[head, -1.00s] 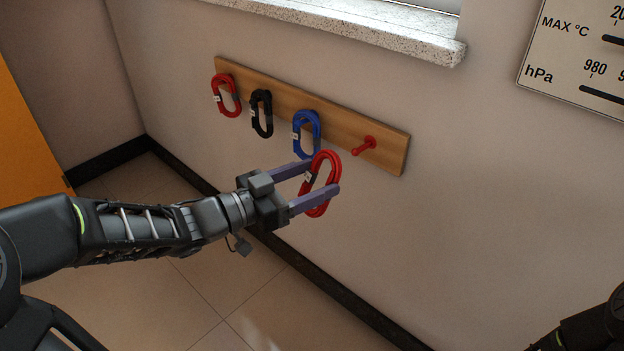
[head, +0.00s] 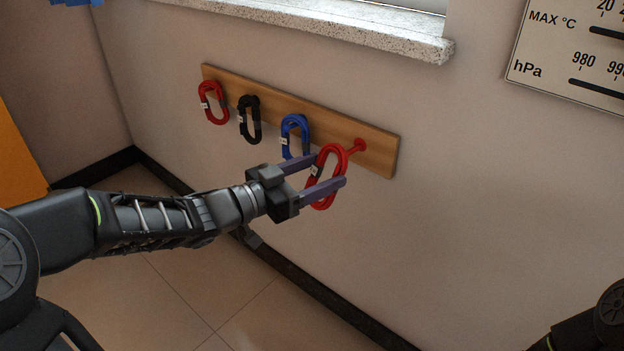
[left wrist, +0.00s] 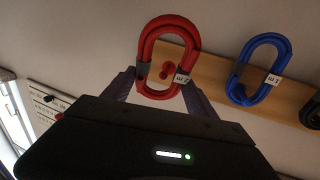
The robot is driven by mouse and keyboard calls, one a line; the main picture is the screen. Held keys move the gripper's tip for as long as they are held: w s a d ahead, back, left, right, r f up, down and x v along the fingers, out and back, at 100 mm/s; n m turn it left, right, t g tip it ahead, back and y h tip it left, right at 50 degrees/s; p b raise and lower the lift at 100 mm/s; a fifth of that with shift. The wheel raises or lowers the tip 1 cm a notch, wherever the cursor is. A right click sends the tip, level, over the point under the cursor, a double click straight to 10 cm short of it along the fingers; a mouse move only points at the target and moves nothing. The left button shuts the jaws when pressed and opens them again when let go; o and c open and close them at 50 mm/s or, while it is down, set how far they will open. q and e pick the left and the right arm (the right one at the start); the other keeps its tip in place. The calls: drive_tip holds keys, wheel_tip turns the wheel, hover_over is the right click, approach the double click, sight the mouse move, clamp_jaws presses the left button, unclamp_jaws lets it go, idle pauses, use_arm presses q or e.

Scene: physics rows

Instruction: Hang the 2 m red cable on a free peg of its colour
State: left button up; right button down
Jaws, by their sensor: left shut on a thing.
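My left gripper (head: 328,170) is shut on a coiled red cable (head: 333,160), which hangs upright as an oval loop between its fingers. The cable also shows in the left wrist view (left wrist: 147,48), with a white tag (left wrist: 182,78) that seems to read 2 m. A bare red peg (head: 357,146) sticks out at the right end of the wooden board (head: 380,152). In the head view its tip lies just by the loop's upper right edge. In the left wrist view the peg (left wrist: 167,72) shows through the loop's opening. I cannot tell whether they touch. My right gripper is out of view.
Another red cable (head: 204,105), a black cable (head: 243,124) and a blue cable (head: 286,139) hang on the board, left of the bare peg. A stone windowsill (head: 400,38) juts out above.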

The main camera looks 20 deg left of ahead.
use_arm(q)
drive_tip(key=w+d+f+b, duration=0.1)
drive_tip(key=w+d+b, duration=0.1)
drive_tip(key=w, duration=0.3)
drive_tip(key=shift+w+f, duration=0.2)
drive_tip(key=shift+w, duration=0.1)
idle(0.4)
drive_tip(key=shift+d, duration=0.1)
idle(0.4)
drive_tip(key=o, duration=1.5)
drive_tip(key=p+v, duration=0.2)
drive_tip(key=v, duration=0.5)
drive_tip(key=shift+r, duration=0.1)
drive_tip(key=shift+s+a, duration=0.25)
drive_tip(key=shift+s, duration=0.05)
